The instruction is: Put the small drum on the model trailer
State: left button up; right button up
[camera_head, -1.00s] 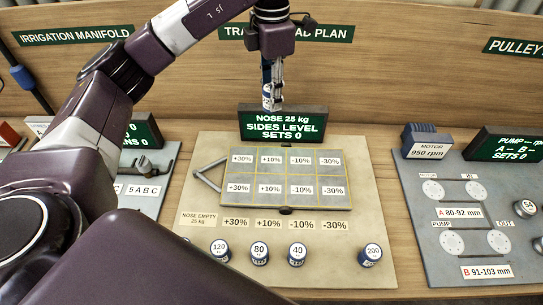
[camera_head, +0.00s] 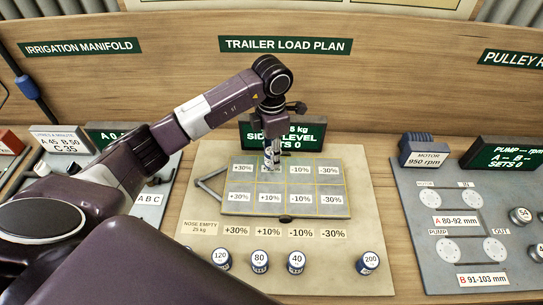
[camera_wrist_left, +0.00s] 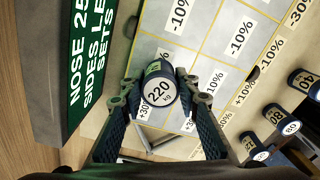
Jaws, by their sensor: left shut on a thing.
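The small drum (camera_wrist_left: 160,88) is dark blue with a white end marked 220 kg. My left gripper (camera_wrist_left: 163,95) is shut on it, one finger on each side. In the head view the drum (camera_head: 268,159) shows between the fingers, over the back row of the model trailer (camera_head: 330,203), at the second column from the left. The trailer is a grey deck with a yellow grid, percentage labels and a drawbar at its left. I cannot tell whether the drum touches the deck. My right gripper is not in view.
Drums marked 120 (camera_head: 221,258), 80 (camera_head: 260,261), 40 (camera_head: 296,262) and 200 (camera_head: 368,263) stand along the board's front edge. A display (camera_head: 318,134) stands close behind the trailer, partly hidden by my left gripper. The rest of the deck is empty.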

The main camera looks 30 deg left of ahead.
pick_arm(q)
notch_tip(320, 180, down, 2)
jog(key=shift+f, duration=0.1)
jog(key=shift+f, duration=0.1)
jog(key=o, duration=1.2)
